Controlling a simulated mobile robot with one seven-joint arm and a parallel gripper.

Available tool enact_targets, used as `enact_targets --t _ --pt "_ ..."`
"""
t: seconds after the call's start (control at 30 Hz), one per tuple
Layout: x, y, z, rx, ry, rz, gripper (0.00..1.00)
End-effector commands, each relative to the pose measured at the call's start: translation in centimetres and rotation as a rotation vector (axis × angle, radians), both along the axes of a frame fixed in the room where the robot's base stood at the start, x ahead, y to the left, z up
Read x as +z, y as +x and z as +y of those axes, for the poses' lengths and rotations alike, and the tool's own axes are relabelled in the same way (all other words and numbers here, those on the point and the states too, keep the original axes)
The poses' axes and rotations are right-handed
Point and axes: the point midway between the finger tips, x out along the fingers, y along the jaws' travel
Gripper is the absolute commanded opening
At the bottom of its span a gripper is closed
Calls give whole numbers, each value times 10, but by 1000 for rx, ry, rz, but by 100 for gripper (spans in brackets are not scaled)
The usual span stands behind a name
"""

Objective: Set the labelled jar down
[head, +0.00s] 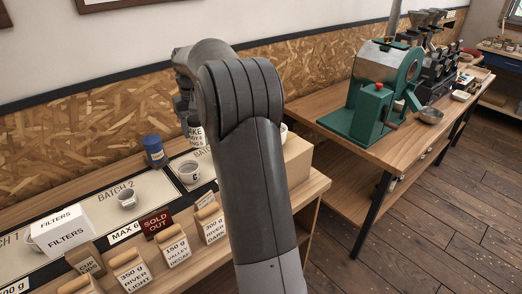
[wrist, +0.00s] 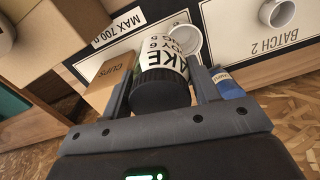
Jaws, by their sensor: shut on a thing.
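The labelled jar has a dark ribbed lid (wrist: 165,95) and a white label (wrist: 175,65) with large black letters, partly hidden; "AKE" reads on it. My gripper (wrist: 164,72) is shut on it, one finger on each side. In the head view the jar (head: 196,134) shows beside my arm, upright or nearly so, above the back of the counter. A white cup marked C (head: 190,171) stands on a pale batch mat (head: 160,182) below it; a white cup (wrist: 187,42) also shows close past the jar in the wrist view. I cannot tell the jar's height.
A blue container (head: 154,150) stands left of the jar; it shows beside a finger in the wrist view (wrist: 228,82). A brown CUPS box (wrist: 108,86) is on the other side. Another cup (head: 127,199) stands on the BATCH 2 mat. Labelled bags (head: 174,250) line the front edge.

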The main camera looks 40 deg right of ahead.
Motion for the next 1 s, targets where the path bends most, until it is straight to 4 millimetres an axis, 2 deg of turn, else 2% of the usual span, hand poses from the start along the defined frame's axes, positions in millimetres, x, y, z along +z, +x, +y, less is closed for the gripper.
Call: enact_targets --t 0.03,0.2,0.37,0.5,0.7,1.0 --pt "1 8 -17 -36 2 -1 22" --pt "4 29 -79 -174 6 -2 22" --pt "3 39 -139 -306 6 -1 22" --pt "0 40 -188 -414 3 1 22" --pt "-4 36 -234 -520 -3 3 22" --pt "-10 26 -273 -615 -10 6 22"
